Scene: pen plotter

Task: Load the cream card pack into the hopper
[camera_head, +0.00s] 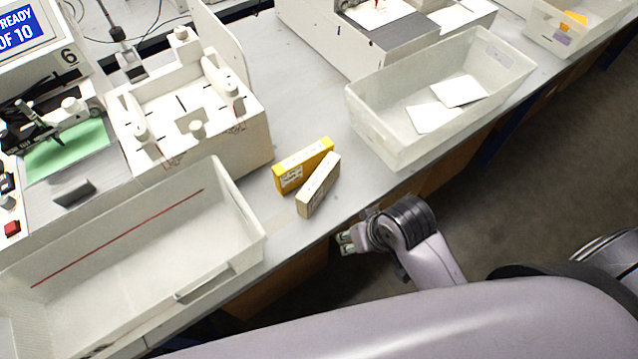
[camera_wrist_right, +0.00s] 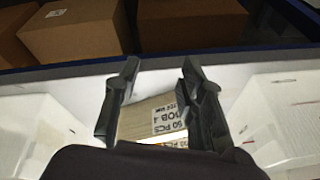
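The cream card pack (camera_head: 318,185) stands on the grey table near its front edge, leaning close against a yellow pack (camera_head: 303,163). My right gripper (camera_head: 345,242) is open and empty, just off the table's front edge, apart from the cream pack. In the right wrist view, the open fingers (camera_wrist_right: 160,100) frame a cream printed pack (camera_wrist_right: 165,118) reading "50 PCS"; its lower part is hidden by the gripper. A white fixture with several posts (camera_head: 190,125), which may be the hopper, stands left of the packs. My left gripper is not in view.
An empty white bin with a red line (camera_head: 230,200) sits front left. Another white bin (camera_head: 400,150) holding white cards stands right of the packs. A machine with a lit display (camera_head: 22,30) is at far left. Some bare table lies behind the packs.

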